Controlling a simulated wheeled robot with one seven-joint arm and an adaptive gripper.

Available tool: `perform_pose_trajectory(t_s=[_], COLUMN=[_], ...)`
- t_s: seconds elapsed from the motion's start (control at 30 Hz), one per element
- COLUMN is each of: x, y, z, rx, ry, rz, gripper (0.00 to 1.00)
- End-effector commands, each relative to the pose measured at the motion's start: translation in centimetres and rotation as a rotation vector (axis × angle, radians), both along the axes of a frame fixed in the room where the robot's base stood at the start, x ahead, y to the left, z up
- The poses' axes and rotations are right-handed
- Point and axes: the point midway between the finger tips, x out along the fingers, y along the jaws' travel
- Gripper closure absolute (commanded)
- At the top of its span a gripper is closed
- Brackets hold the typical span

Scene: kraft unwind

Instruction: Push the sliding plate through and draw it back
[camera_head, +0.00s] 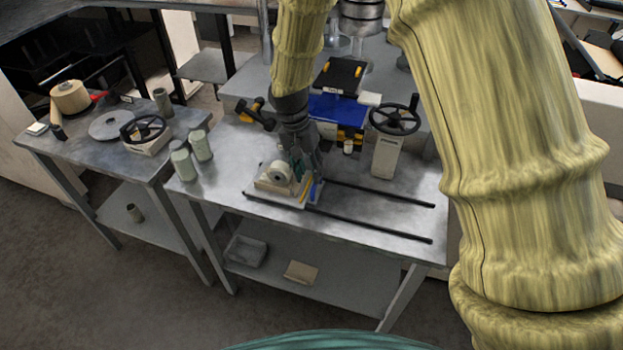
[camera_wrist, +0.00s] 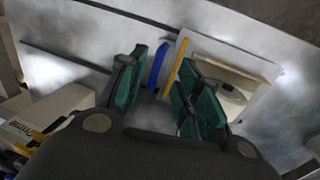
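The sliding plate (camera_head: 262,196) is pale, at the left end of two dark rails (camera_head: 385,194) on the metal bench. It carries a cream block with a round grey-centred part (camera_head: 279,174), and a yellow strip and a blue upright piece (camera_head: 317,190) at its right side. My gripper (camera_head: 303,168) is low over the plate's right part. In the wrist view my gripper (camera_wrist: 162,85) has its green-padded fingers apart, with the blue piece (camera_wrist: 157,66) and yellow strip (camera_wrist: 176,66) showing between and beyond them. Whether a finger touches the plate cannot be told.
The rails run clear to the right. A pedestal with a black handwheel (camera_head: 394,118) stands behind them. Grey-green cylinders (camera_head: 183,163) stand at the bench's left end. A blue-topped machine (camera_head: 338,108) is behind my gripper. A second table (camera_head: 83,150) stands left.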

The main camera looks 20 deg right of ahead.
Motion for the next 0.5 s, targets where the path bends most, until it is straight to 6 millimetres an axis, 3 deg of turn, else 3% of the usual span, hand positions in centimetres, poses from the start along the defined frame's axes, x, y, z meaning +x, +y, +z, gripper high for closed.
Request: perform_pose_trajectory(t_s=[0.23, 0.5], x=[-0.4, -0.5], y=[-0.5, -0.8], z=[-2.8, -4.4], rx=[0.0, 0.0], ry=[0.001, 0.0], rz=[0.0, 0.0], gripper=[0.66, 0.66])
